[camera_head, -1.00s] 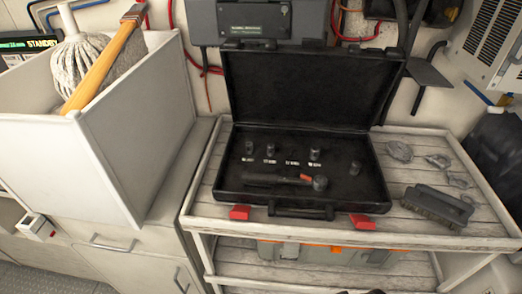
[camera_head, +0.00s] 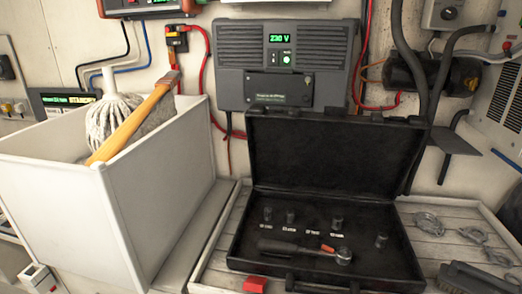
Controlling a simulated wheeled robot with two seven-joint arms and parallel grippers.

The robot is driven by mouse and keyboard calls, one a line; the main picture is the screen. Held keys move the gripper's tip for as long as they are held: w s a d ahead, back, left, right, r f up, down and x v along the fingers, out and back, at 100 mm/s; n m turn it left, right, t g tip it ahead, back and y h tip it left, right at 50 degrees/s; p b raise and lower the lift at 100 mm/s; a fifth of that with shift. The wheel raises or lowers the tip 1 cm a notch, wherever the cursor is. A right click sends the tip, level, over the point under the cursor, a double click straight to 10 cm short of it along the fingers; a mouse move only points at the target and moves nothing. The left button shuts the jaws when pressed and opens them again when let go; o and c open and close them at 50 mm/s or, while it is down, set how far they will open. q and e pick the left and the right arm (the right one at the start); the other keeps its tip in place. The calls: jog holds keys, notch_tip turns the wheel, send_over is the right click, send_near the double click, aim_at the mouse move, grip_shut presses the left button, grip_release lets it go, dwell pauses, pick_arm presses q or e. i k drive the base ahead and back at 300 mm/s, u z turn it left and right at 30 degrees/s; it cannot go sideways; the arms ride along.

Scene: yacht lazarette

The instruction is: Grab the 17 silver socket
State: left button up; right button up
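An open black socket case (camera_head: 250,252) lies on a slatted wooden shelf (camera_head: 213,262), its lid (camera_head: 335,155) raised at the back. Several small sockets stand in it: one at the left (camera_head: 267,214), one beside it (camera_head: 291,216), one right of the middle (camera_head: 337,222) and one apart at the right (camera_head: 381,241). White labels sit in front of the row, too small to read, so I cannot tell which socket is the 17. A ratchet (camera_head: 300,248) with a dark handle and a red-orange mark lies in front of them. Neither gripper shows.
A white bin (camera_head: 150,225) with a mop (camera_head: 112,125) and an orange-yellow handle stands at the left. A brush (camera_head: 470,277) and metal shackles (camera_head: 429,223) lie right of the case. A grey 230 V unit (camera_head: 287,65) hangs behind.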

aim_at(383, 237)
jog(key=u, duration=1.35)
jog(key=k, duration=1.25)
jog(key=z, duration=1.35)
jog(key=i, duration=0.55)
